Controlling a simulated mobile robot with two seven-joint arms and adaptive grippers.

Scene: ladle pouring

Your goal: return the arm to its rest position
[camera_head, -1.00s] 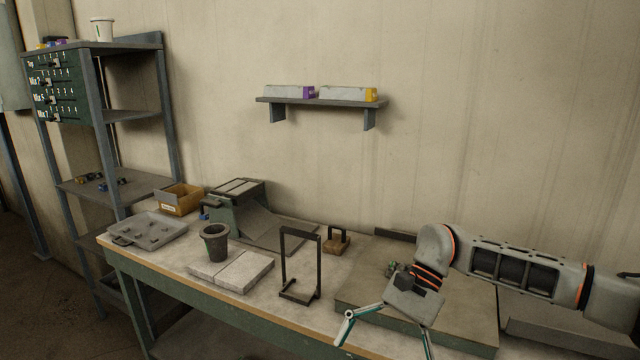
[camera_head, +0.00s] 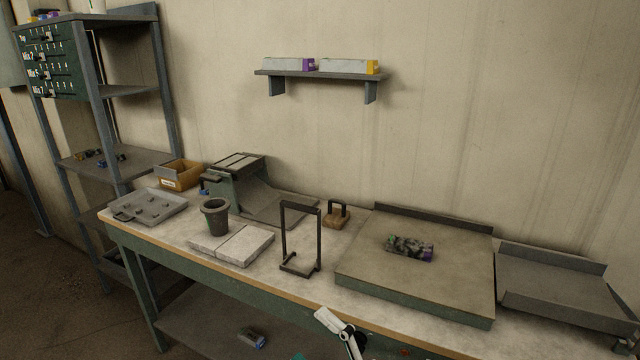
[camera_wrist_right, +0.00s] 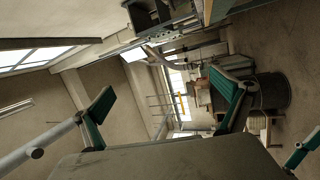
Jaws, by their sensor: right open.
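My right gripper (camera_head: 338,332) shows only in part at the bottom edge of the head view, in front of the workbench's front edge. Most of its arm is out of the picture. In the right wrist view the gripper (camera_wrist_right: 164,97) is open, with its two green-padded fingers wide apart and nothing between them. That view is turned on its side and looks out into the room. My left gripper is in neither view.
The workbench (camera_head: 352,309) holds a dark cup (camera_head: 215,220) by pale blocks (camera_head: 248,248), an upright black frame (camera_head: 283,235), and a flat plate (camera_head: 385,285) bearing a dark mottled block (camera_head: 410,248). A grey tray (camera_head: 550,290) lies at right. A shelf rack (camera_head: 95,110) stands left.

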